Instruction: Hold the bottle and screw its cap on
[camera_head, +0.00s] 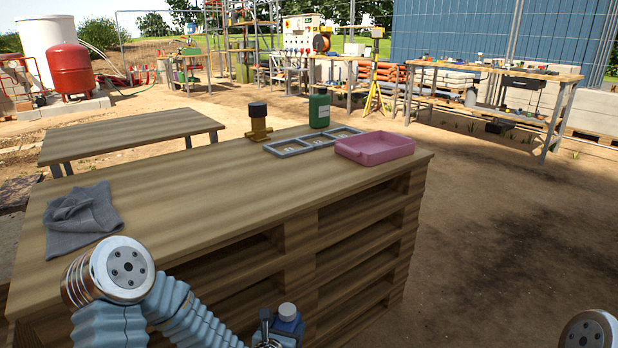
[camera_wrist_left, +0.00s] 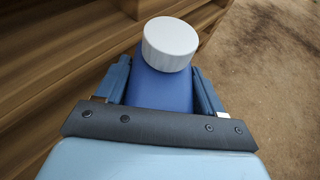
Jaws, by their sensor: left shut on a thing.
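My left gripper (camera_head: 277,328) is shut on a blue bottle (camera_head: 290,325) in front of the wooden bench, low in the head view. In the left wrist view the two fingers (camera_wrist_left: 162,86) press on either side of the blue bottle (camera_wrist_left: 160,92). A white cap (camera_head: 288,311) is at the bottle's top; it also shows in the left wrist view (camera_wrist_left: 170,45). I cannot tell whether the cap is threaded tight, as the neck is hidden beneath it. My right gripper is out of view; only a link of my right arm shows at the bottom right.
The pallet bench (camera_head: 200,195) carries a grey cloth (camera_head: 82,218), a pink tray (camera_head: 375,147), a grey divided frame (camera_head: 290,148), a green bottle (camera_head: 319,110) and a brass fitting with a dark top (camera_head: 258,122). The bench top's middle is clear. Open ground lies to the right.

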